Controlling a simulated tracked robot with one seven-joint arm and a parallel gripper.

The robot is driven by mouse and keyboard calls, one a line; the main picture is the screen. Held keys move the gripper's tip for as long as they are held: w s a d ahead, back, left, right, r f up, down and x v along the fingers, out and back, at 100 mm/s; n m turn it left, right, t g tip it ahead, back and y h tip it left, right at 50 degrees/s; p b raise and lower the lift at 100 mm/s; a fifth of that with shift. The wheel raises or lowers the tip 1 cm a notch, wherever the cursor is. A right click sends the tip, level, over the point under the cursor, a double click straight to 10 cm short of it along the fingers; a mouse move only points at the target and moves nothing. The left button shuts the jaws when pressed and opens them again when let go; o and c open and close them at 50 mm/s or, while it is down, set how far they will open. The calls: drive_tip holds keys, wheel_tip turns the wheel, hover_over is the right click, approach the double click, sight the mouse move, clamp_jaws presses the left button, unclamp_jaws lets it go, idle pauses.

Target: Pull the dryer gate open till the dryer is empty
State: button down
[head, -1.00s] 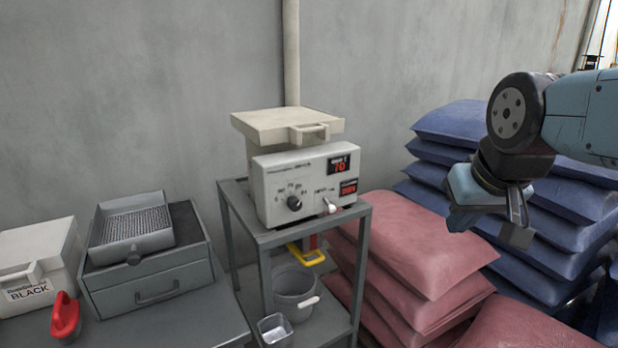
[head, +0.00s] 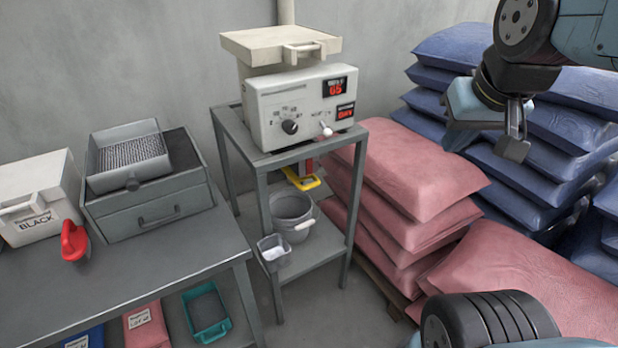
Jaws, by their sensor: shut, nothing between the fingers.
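The dryer (head: 300,108) is a cream box with a lid, a dial and red displays, standing on a grey metal stand. A gate with a yellow handle (head: 302,183) sits under the stand's top, below the dryer, with a red part above it. A grey bucket (head: 292,217) stands on the lower shelf below the gate; its contents cannot be made out. My gripper (head: 490,143) is at the upper right, in front of the blue sacks, well apart from the dryer and the gate. It is shut and empty.
A small clear container (head: 273,250) with white contents stands beside the bucket. Pink sacks (head: 410,165) and blue sacks (head: 535,120) are piled to the right. A bench (head: 150,270) at left holds a sieve tray (head: 128,155), a white box (head: 35,195) and a red scoop (head: 74,241).

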sight(311, 185)
drive_tip(key=c, duration=1.8)
unclamp_jaws()
